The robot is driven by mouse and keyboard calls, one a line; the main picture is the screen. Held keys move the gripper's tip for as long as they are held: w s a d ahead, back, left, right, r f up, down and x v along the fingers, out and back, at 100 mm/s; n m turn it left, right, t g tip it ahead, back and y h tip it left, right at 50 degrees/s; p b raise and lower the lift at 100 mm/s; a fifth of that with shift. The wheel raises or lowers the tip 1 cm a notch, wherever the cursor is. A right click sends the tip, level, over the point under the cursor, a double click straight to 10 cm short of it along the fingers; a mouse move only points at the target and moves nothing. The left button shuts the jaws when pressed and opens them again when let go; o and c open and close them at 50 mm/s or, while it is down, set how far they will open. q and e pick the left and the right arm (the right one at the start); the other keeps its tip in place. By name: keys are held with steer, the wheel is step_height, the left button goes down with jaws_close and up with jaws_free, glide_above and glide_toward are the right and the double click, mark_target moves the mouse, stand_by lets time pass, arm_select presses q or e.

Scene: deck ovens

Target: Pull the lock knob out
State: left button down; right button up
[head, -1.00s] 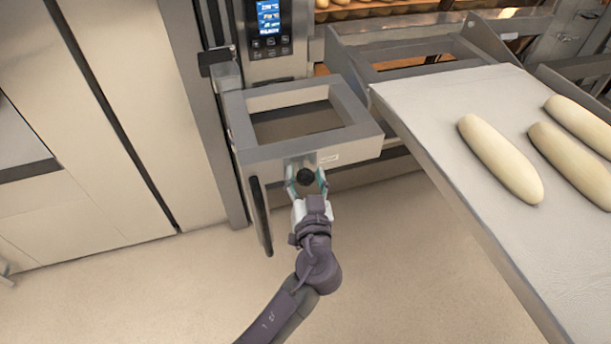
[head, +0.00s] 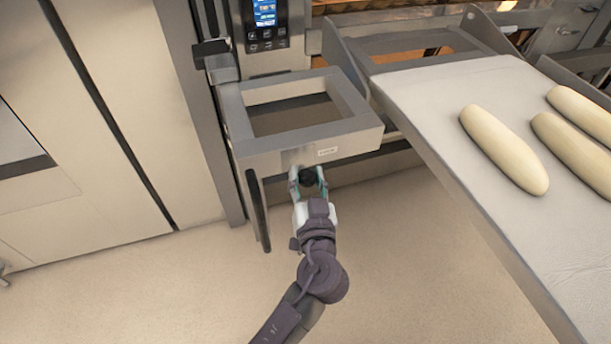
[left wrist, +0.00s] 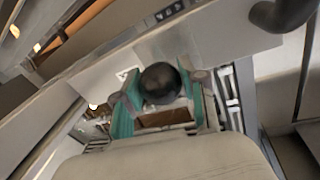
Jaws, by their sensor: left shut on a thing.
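The lock knob (head: 307,177) is a round black knob on the front of a grey metal frame (head: 240,130) beside the oven. My left gripper (head: 308,182) is shut on the knob, with one teal-padded finger on each side of it. In the left wrist view the black knob (left wrist: 160,83) sits between the two fingers (left wrist: 160,100), close to the metal front panel. The knob's shaft is hidden. My right gripper is not in view.
A black vertical handle (head: 258,210) hangs left of the knob. A loading board (head: 440,110) with several pale dough loaves (head: 503,150) juts out at the right. A control panel (head: 265,25) is above. The floor below is clear.

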arm_select(q)
steer(key=c, duration=0.9)
jaws_free()
steer(key=shift+s+f, duration=0.1)
steer(key=shift+o, duration=1.3)
steer(key=shift+s+d, duration=0.1)
steer(key=shift+s, duration=0.05)
steer(key=s+d, duration=0.1)
steer(key=s, duration=1.1)
steer(key=shift+d, duration=0.2)
